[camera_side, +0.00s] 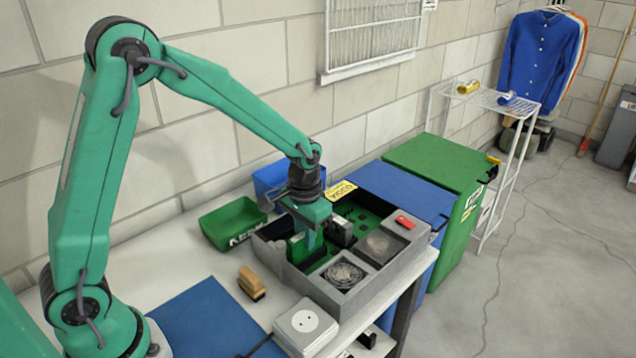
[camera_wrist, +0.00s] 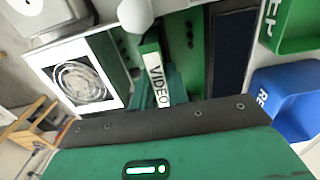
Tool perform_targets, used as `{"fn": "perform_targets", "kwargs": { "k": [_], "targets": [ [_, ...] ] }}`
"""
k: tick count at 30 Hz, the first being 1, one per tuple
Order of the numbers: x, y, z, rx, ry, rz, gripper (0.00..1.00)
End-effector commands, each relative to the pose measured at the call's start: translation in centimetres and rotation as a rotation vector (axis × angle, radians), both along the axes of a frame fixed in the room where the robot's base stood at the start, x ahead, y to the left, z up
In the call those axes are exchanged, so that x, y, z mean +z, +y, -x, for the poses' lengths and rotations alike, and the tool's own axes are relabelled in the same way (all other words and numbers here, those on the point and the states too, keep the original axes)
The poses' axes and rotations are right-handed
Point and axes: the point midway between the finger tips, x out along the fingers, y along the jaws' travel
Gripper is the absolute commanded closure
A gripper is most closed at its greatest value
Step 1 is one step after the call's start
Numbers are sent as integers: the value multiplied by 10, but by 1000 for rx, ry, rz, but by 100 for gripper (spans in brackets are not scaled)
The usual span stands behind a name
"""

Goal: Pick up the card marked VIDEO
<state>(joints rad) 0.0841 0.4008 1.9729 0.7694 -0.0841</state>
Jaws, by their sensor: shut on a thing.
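The card marked VIDEO (camera_wrist: 157,82) shows in the wrist view as a narrow green strip with a white label. My gripper (camera_wrist: 160,92) is shut on it, with a teal finger close beside the label. In the side view my gripper (camera_side: 311,243) points down into the left part of an open grey case (camera_side: 352,292). The card is not clearly told apart from the green fingers there. The card's lower edge is hidden, so I cannot tell whether it still touches the board in the case.
A round fan (camera_side: 344,274) sits in the case's near side and a red piece (camera_side: 405,222) on its right rim. A green bin (camera_side: 232,222) and a blue bin (camera_side: 268,178) stand behind. A brush (camera_side: 251,283) and a white box (camera_side: 305,328) lie in front.

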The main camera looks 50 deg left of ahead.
Motion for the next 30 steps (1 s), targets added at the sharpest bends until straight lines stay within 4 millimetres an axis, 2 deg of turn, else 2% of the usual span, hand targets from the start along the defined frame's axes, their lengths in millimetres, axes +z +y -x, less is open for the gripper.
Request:
{"fn": "perform_targets", "kwargs": {
  "k": [7, 21, 30],
  "targets": [
    [34, -3, 1, -2, -6, 1, 100],
    [81, -70, 49, -4, -5, 1, 100],
    [97, -92, 66, -2, -3, 1, 100]
  ]
}}
